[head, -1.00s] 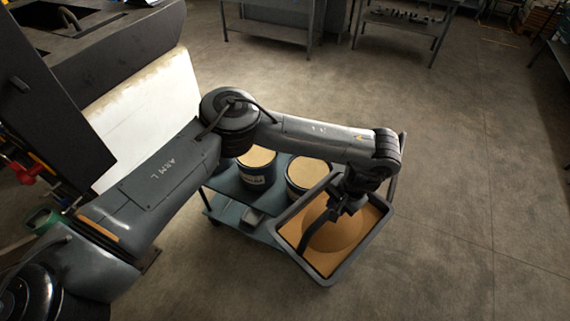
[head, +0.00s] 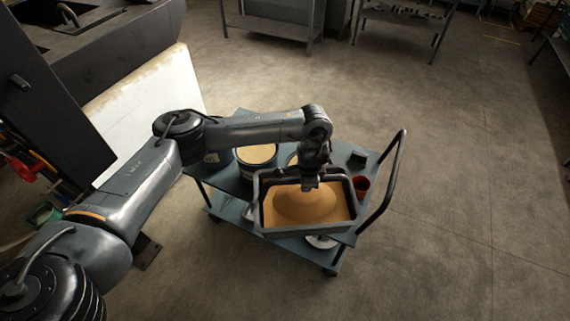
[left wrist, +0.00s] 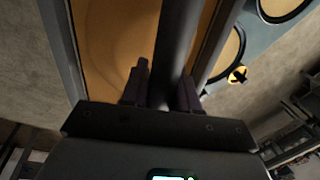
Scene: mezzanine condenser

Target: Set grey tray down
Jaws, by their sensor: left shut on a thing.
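The grey tray (head: 352,205) holds a mound of tan powder and is at the front of the trolley in the head view. It looks close to level. My left gripper (head: 310,184) is shut on the tray's bar handle, above the powder. In the left wrist view the dark bar (left wrist: 176,45) runs up between the fingers of the left gripper (left wrist: 162,92), with the tan powder behind it. Whether the tray's underside touches the trolley cannot be told. My right gripper is not in view.
The blue-grey trolley (head: 228,182) carries tubs of tan material (head: 256,156), a red cup (head: 361,187) and a small dark block (head: 357,158). Its push handle (head: 391,180) rises at the right. A white disc (head: 321,242) lies on the lower shelf. Open floor lies right.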

